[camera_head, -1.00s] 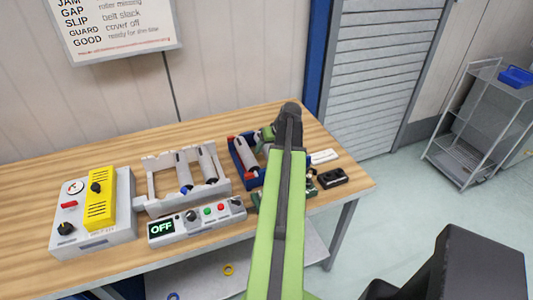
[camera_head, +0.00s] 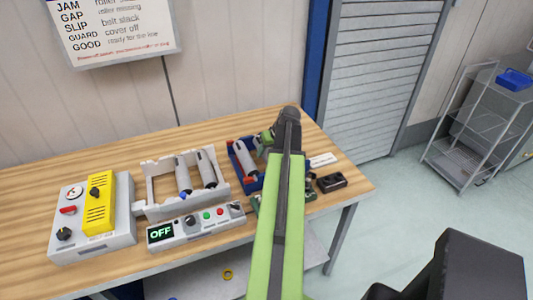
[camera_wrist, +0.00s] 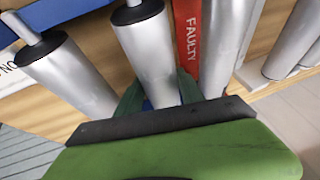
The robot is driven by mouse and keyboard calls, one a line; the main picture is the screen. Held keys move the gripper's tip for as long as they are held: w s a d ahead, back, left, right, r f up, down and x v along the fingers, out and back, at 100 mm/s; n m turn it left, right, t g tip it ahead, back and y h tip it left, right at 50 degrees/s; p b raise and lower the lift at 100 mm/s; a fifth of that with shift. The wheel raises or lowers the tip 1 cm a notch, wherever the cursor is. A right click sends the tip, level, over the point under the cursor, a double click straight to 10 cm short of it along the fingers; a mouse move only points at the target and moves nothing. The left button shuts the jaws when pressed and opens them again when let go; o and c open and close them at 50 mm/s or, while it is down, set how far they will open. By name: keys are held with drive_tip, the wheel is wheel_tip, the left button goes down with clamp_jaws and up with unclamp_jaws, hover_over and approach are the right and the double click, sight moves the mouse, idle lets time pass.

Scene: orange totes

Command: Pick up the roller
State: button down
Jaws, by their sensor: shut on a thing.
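In the wrist view, a grey roller (camera_wrist: 148,58) with a black end cap stands between my gripper's green fingers (camera_wrist: 160,93). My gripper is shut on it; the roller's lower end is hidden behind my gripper. In the head view, my gripper (camera_head: 266,138) is over the right part of the blue tray (camera_head: 233,163), and my arm hides the held roller. Another grey roller (camera_head: 243,158) lies in the tray. More rollers show on either side in the wrist view, one at left (camera_wrist: 65,72) and one at right (camera_wrist: 226,45).
A red strip marked "FAULTY" (camera_wrist: 190,45) runs beside the held roller. A light grey frame (camera_head: 150,172) with two rollers stands left of the tray. A control box reading "OFF" (camera_head: 180,231), a yellow cover (camera_head: 99,205) and a black block (camera_head: 331,183) are on the wooden table.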

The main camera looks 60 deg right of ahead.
drive_tip(key=r+p, duration=0.4)
drive_tip(key=r, duration=0.1)
drive_tip(key=shift+s+r+p, duration=0.1)
drive_tip(key=shift+s+p, duration=0.1)
drive_tip(key=shift+p, duration=0.2)
drive_tip(key=s+a+r+p, duration=0.1)
drive_tip(key=s+r+p, duration=0.4)
drive_tip(key=s, duration=0.6)
drive_tip(key=shift+a+r+p, duration=0.2)
drive_tip(key=shift+r+p, duration=0.15)
